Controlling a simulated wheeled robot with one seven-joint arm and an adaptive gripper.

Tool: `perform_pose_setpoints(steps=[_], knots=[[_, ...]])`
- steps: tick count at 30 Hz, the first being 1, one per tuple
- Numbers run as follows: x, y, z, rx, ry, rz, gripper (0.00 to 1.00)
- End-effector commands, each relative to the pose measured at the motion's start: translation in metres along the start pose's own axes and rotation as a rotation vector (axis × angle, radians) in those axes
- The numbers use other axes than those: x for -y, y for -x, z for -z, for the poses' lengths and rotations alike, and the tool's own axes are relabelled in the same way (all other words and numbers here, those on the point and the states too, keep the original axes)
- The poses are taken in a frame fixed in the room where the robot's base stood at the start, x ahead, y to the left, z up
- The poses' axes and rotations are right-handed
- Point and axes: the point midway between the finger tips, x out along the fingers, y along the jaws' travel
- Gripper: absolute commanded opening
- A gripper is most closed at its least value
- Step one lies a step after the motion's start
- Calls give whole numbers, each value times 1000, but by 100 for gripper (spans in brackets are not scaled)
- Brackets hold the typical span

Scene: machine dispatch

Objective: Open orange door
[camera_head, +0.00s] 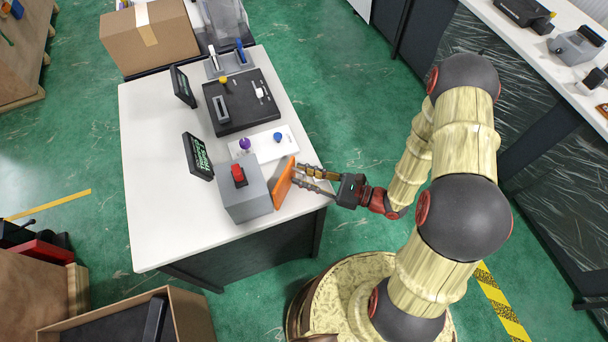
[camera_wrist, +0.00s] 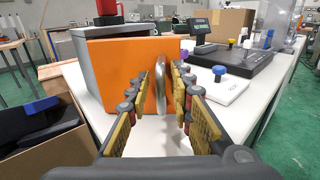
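The orange door (camera_head: 284,184) is on the right side of a grey box (camera_head: 246,199) with a red button (camera_head: 239,175) on top. The door seems to stand slightly apart from the box at its far edge, but the exact gap is hard to tell. In the wrist view the orange door (camera_wrist: 125,68) fills the middle, with a curved metal handle (camera_wrist: 162,88) near its right side. My gripper (camera_head: 303,175) is at the door's outer face. Its fingers are apart, one on each side of the handle in the wrist view (camera_wrist: 163,82). I cannot tell whether they touch it.
The box stands on a white table (camera_head: 150,225) near its front right edge. A white panel with a purple knob (camera_head: 244,144) and a blue button (camera_head: 278,137) lies behind it. Small displays (camera_head: 198,156) stand to the left. An open cardboard box (camera_head: 190,305) sits below left on the floor side.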

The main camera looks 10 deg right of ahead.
Motion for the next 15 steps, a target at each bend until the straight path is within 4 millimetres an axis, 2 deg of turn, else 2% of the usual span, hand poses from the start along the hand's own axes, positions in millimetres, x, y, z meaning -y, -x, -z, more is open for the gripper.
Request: perform_pose_setpoints(steps=[10, 15], knots=[[1, 1, 0, 0, 1, 2, 25], [2, 14, 0, 1, 1, 6, 25]])
